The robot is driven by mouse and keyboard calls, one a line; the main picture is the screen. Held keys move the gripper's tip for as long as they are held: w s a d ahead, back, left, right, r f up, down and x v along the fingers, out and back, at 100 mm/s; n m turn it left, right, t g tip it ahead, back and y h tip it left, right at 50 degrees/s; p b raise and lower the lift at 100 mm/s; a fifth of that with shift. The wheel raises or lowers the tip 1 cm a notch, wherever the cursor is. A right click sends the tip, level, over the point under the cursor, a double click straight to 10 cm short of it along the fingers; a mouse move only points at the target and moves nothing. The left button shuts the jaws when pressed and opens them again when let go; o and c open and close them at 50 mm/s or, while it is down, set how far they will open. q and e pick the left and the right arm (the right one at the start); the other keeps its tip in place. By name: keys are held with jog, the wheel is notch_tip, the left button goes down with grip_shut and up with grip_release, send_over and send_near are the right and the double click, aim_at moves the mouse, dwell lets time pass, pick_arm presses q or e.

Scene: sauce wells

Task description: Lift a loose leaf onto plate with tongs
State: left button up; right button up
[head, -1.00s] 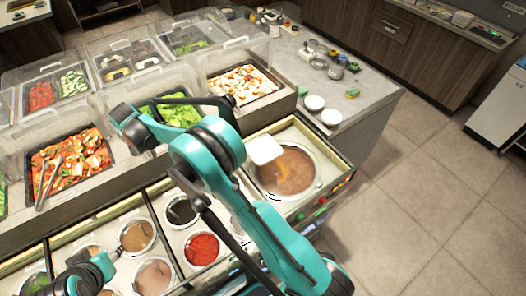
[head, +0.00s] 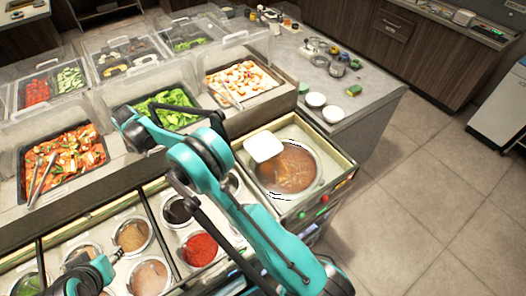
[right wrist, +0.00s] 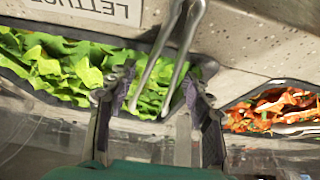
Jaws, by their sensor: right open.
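Green lettuce (head: 172,108) fills a dark pan in the middle of the counter; it also shows in the right wrist view (right wrist: 70,70) beside a "LETTUCE" label. I cannot pick out a single loose leaf. Metal tongs (right wrist: 163,58) lie across the lettuce, their lower ends over the leaves. My right gripper (right wrist: 157,88) is open with one finger on either side of the tongs, not visibly closed on them. A white square plate (head: 263,147) sits by the soup well. My left arm shows at lower left in the head view; its gripper fingers are unclear.
A soup well (head: 288,168) and several sauce wells (head: 199,249) line the front. A red vegetable pan (head: 63,152) is left of the lettuce and a pale salad pan (head: 243,80) right. Clear lids stand behind. White bowls (head: 332,114) are on the side counter.

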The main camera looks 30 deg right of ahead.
jog(key=c, duration=0.7)
notch_tip(320, 180, up, 12)
jog(key=p, duration=0.6)
dwell(0.3)
